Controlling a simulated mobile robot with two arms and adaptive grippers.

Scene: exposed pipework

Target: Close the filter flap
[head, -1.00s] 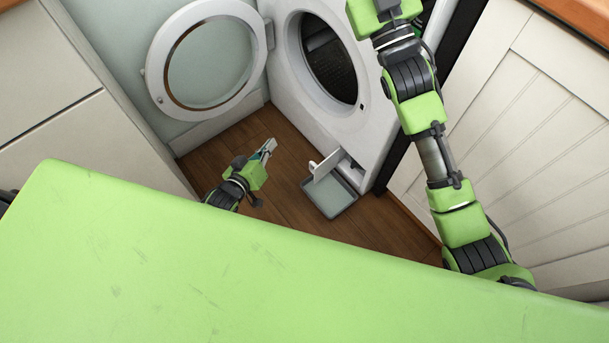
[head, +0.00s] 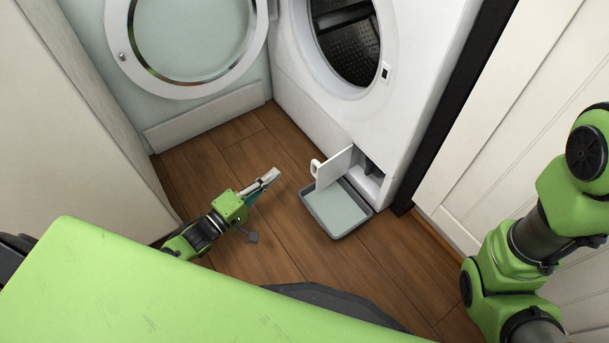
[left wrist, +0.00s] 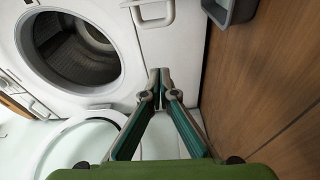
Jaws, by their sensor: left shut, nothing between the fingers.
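The filter flap (head: 335,167) is a small white panel with a loop handle, standing open at the lower front corner of the white washing machine (head: 417,85). The opening (head: 371,174) behind it is exposed. My left gripper (head: 275,173) is shut and empty, left of the flap and apart from it, above the floor. In the left wrist view its fingertips (left wrist: 159,76) meet in front of the machine. A white looped part at the top edge there appears to be the flap's handle (left wrist: 152,12). My right gripper is out of view.
A grey tray (head: 367,209) lies on the wooden floor below the flap. The machine's round door (head: 119,45) stands wide open at the left. White cabinets flank both sides. Bare floor (head: 275,225) lies between my left gripper and the tray.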

